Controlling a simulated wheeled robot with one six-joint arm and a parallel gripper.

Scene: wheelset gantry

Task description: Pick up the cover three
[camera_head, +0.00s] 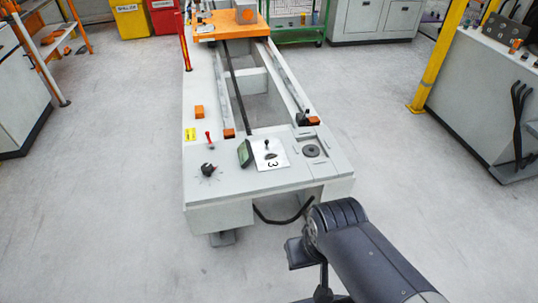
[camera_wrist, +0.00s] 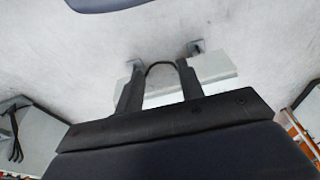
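Cover three (camera_head: 270,154) is a white plate marked with a black 3 and has a black knob standing on it. It lies flat on the near end of the grey bench (camera_head: 225,188), just right of a small dark screen. My gripper, partly in view at the bottom of the head view, is below and right of the bench's near end, apart from the cover. In the wrist view my gripper's two black fingers (camera_wrist: 159,70) stand apart with nothing held between them. The cover cannot be made out in the wrist view.
The small screen (camera_head: 245,153), a black knob (camera_head: 208,170) and a red-tipped lever (camera_head: 209,139) flank the cover on the left. A round dark disc (camera_head: 312,151) sits to its right. A black cable (camera_head: 284,216) hangs from the bench front. Floor around is clear.

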